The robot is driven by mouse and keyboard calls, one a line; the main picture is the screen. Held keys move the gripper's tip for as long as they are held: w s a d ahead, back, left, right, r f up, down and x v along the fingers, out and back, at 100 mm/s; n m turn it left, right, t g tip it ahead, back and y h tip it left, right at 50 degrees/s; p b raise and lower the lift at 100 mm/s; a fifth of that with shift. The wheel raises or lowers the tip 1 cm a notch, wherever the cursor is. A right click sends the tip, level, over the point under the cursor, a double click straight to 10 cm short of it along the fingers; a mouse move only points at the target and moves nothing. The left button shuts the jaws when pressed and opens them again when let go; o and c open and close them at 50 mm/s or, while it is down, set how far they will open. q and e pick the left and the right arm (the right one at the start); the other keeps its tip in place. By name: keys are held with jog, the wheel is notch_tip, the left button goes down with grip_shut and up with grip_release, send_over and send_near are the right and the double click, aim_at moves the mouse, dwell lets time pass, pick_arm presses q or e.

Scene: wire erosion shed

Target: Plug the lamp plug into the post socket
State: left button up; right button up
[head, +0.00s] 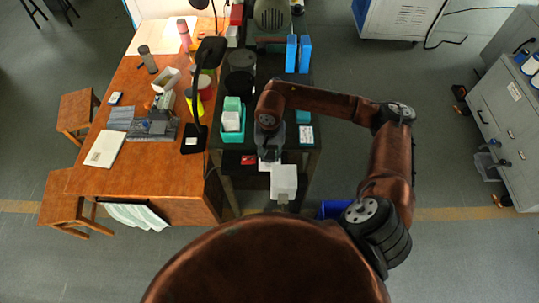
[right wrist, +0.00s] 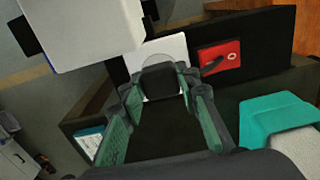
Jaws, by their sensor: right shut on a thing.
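My right gripper (head: 269,153) is over the near end of the dark bench. In the right wrist view its fingers with green pads (right wrist: 160,90) are closed on a dark block with a rounded grey top (right wrist: 160,79), which looks like the lamp plug. A white plate (right wrist: 172,47) is right behind the plug; I cannot tell whether they touch. A white box on a narrow stem (head: 284,181), perhaps the post socket, stands just in front of the bench; a large white box also fills the upper left of the wrist view (right wrist: 80,30). The plug's pins are hidden. My left gripper is not seen.
A red switch panel (right wrist: 219,61) is beside the white plate. A teal box (head: 232,115) is on the bench left of my gripper. A black desk lamp (head: 209,52) stands on the cluttered wooden desk (head: 160,185). Two blue binders (head: 298,54) stand farther back.

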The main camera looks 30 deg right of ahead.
aim_at(270, 155)
dwell(0.7)
jog(key=shift+b, duration=0.45)
jog(key=shift+f+b, duration=0.6)
jog(key=o, duration=1.2)
jog(key=shift+c, duration=0.2)
jog(key=shift+r, duration=0.25)
notch_tip(270, 155, up, 12)
jog(key=shift+f, duration=0.2)
